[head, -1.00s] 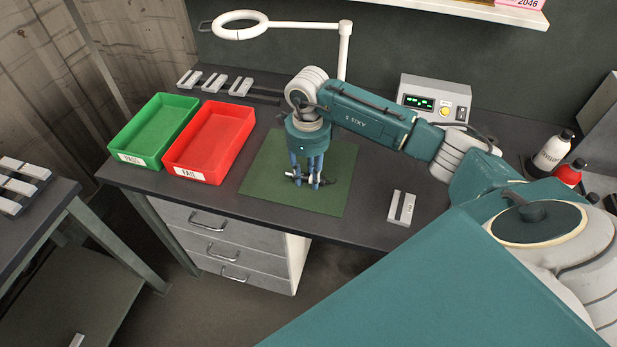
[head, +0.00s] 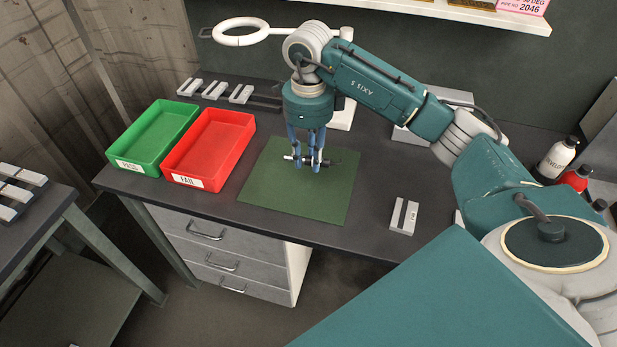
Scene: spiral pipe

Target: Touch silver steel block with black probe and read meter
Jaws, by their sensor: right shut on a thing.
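My right gripper (head: 307,162) points down above the green mat (head: 275,196) and is shut on a small dark thing with a silvery end, seemingly the black probe (head: 327,162), lying roughly level in the fingers. A silver steel block (head: 404,216) with a dark stripe lies on the bench right of the mat, apart from the gripper. The grey meter box (head: 457,97) stands at the back, its display hidden behind my right arm. My left gripper is out of view.
A green tray (head: 114,147) and a red tray (head: 170,163) stand left of the mat. Similar blocks (head: 216,91) sit in a rack behind them. A white ring lamp (head: 241,41) stands at the back. Bottles (head: 556,158) are at right.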

